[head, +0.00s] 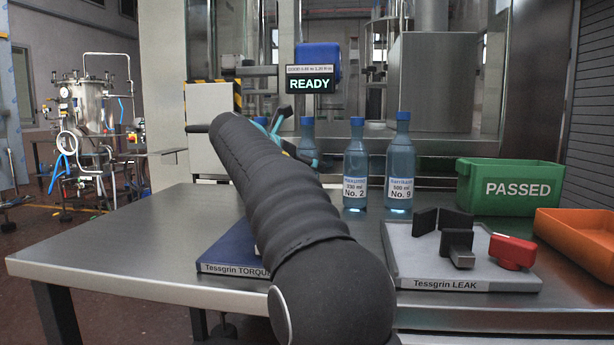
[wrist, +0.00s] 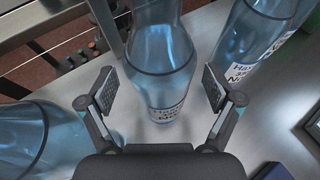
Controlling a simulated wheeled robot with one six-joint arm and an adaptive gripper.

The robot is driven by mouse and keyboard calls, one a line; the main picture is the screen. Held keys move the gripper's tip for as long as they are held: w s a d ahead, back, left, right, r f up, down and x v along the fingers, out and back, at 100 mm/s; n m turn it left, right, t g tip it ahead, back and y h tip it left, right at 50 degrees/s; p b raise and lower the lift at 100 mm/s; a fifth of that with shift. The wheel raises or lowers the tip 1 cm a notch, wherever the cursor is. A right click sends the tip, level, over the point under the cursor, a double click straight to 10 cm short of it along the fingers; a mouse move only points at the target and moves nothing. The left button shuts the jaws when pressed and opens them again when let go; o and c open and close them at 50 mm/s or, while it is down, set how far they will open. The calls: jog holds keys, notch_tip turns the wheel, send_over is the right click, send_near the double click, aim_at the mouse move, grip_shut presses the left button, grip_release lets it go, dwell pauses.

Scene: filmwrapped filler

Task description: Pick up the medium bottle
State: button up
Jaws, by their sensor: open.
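In the head view a blue bottle marked 330 ml and No. 2 (head: 356,172) stands upright on the steel table. A taller blue bottle marked 500 ml and No. 9 (head: 398,165) stands to its right. Another blue bottle (head: 307,137) is mostly hidden behind my arm and gripper. In the wrist view my gripper (wrist: 159,92) is open, its pads on either side of a central bottle (wrist: 163,55) with visible gaps. Other bottles show at right (wrist: 262,35) and lower left (wrist: 28,135). I cannot tell which numbered bottle is the central one.
A blue Tessgrin TORQUE base (head: 225,254) is partly under my arm. The grey Tessgrin LEAK plate (head: 408,262) carries black blocks and a red clamp (head: 512,251). A green PASSED bin (head: 510,187) and an orange bin (head: 580,240) stand at right. The table's left part is clear.

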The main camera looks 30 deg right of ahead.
jog(key=shift+w+d+f, duration=0.15)
jog(key=shift+d, duration=0.3)
jog(key=c, duration=1.6)
